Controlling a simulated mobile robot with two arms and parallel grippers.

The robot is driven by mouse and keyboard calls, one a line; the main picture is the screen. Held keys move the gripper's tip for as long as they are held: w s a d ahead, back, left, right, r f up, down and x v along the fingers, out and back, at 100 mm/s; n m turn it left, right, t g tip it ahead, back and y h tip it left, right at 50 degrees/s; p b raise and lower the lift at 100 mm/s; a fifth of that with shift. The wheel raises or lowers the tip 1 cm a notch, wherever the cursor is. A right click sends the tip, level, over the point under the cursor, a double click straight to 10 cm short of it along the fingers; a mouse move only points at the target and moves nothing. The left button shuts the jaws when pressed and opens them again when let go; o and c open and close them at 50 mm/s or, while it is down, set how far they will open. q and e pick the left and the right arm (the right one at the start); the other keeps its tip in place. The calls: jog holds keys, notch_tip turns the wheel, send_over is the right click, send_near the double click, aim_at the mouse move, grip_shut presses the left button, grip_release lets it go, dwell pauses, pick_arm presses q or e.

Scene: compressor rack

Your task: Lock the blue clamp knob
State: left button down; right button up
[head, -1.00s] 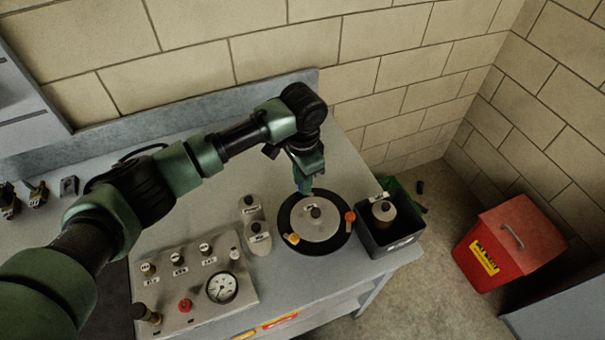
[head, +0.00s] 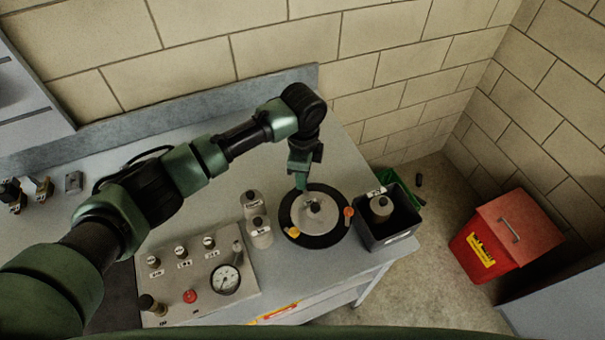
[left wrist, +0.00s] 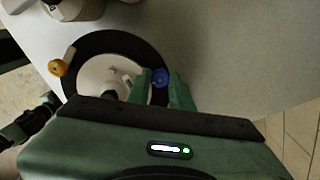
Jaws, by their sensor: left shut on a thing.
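The blue clamp knob (left wrist: 160,77) shows in the left wrist view at the rim of the round plate, between my green fingertips. My left gripper (left wrist: 161,84) is shut on it; in the head view the gripper (head: 301,184) comes down at the far edge of the plate and hides the knob. The pale round plate (head: 322,225) with a dark centre knob (head: 315,206) sits inside a black ring (head: 316,241). A yellow knob (head: 292,232) and an orange-red knob (head: 348,212) are at its rim.
Grey canisters (head: 260,236) and a panel with a gauge (head: 225,280) stand left of the ring. A black bin (head: 385,239) holding a canister (head: 381,206) stands close on its right. A brick wall (head: 400,70) rises behind.

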dwell(0.5)
pick_arm(q)
jog(key=c, duration=1.3)
grip_release()
jog(key=shift+o, duration=0.2)
notch_tip(320, 180, up, 8)
jog(key=shift+f+b, duration=0.1)
jog(key=shift+b, duration=1.05)
